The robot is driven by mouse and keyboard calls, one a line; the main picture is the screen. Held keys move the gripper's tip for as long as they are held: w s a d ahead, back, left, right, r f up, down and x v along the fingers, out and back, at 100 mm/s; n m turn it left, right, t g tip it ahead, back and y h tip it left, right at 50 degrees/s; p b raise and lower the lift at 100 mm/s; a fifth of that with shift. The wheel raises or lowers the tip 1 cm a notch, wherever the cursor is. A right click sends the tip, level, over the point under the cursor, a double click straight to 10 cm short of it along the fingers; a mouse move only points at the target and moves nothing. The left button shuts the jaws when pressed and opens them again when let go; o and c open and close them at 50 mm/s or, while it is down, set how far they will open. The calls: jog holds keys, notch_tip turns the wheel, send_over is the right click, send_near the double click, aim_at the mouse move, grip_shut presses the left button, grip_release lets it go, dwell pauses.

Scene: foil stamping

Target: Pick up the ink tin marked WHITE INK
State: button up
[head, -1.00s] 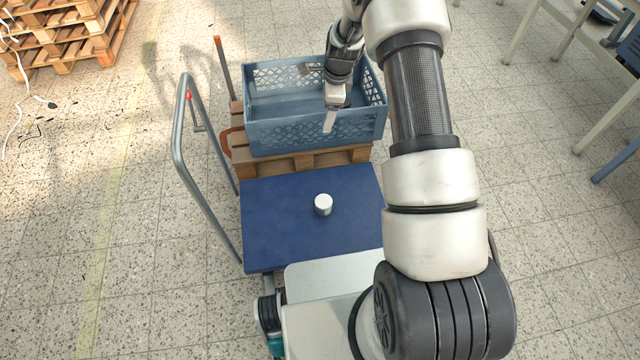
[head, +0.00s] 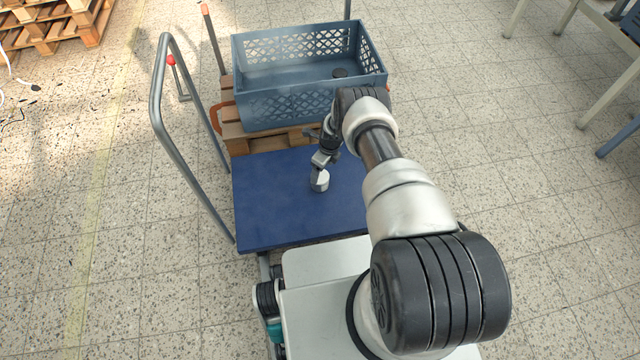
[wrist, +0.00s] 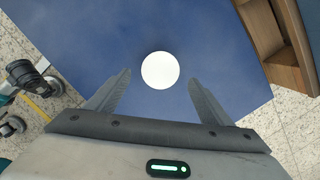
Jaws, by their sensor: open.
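A small white tin (head: 320,183) stands on the blue platform (head: 270,215) of a trolley. No lettering on it is readable. In the wrist view it shows as a plain white disc (wrist: 160,68). My gripper (head: 319,170) is low over the platform at the tin and partly covers it in the head view. In the wrist view my gripper (wrist: 159,76) is open, with one finger to each side of the disc and a gap on both sides. The fingers do not appear to touch the tin.
A grey tube handle (head: 158,95) rises at the left. The platform around the tin is otherwise clear.

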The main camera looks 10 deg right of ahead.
aim_at(321, 176)
jog(key=f+b, duration=0.1)
jog(key=f, duration=0.1)
jog(key=f+b, duration=0.1)
jog(key=f, duration=0.2)
jog(key=w+f+b, duration=0.1)
jog(key=f+b, duration=0.1)
jog(key=f, duration=0.1)
jog(key=shift+a, duration=0.4)
jog(key=shift+r, duration=0.1)
jog(key=c, duration=1.3)
